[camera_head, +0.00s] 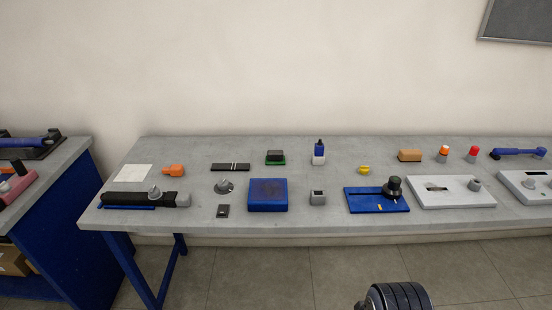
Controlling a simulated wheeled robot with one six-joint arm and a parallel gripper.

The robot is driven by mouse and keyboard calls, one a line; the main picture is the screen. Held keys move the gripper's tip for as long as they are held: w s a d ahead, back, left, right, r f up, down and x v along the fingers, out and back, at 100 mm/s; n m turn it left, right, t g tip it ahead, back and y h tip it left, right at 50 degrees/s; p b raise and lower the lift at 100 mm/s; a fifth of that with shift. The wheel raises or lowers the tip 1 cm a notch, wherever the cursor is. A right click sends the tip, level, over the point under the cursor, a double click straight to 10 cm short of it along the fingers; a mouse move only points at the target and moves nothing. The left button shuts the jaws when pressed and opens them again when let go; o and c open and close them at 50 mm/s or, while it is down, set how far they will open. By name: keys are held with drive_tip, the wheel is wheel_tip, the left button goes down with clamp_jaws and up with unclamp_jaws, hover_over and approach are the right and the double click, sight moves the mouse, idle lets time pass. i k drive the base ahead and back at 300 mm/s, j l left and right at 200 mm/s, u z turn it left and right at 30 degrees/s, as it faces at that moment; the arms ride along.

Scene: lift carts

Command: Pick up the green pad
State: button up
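The green pad (275,162) lies toward the back of the long grey table, left of the picture's middle. Only its green edge shows, beneath a dark grey block-shaped top. It stands apart from the things around it. A dark ribbed part, which looks like part of my arm, shows at the bottom edge, right of the middle and well in front of the table. My gripper's fingers cannot be seen.
A blue box (268,194) stands just in front of the pad. A black striped bar (230,167) lies to its left, and a blue-and-white bottle (319,153) stands to its right. A blue plate with a black knob (364,204) lies farther right. Bare table (340,180) shows between them.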

sight(277, 158)
drive_tip(key=i+j, duration=0.25)
drive_tip(key=i, duration=0.15)
drive_tip(key=i+j, duration=0.25)
drive_tip(key=i, duration=0.15)
drive_tip(key=i+j, duration=0.25)
drive_tip(key=i, duration=0.15)
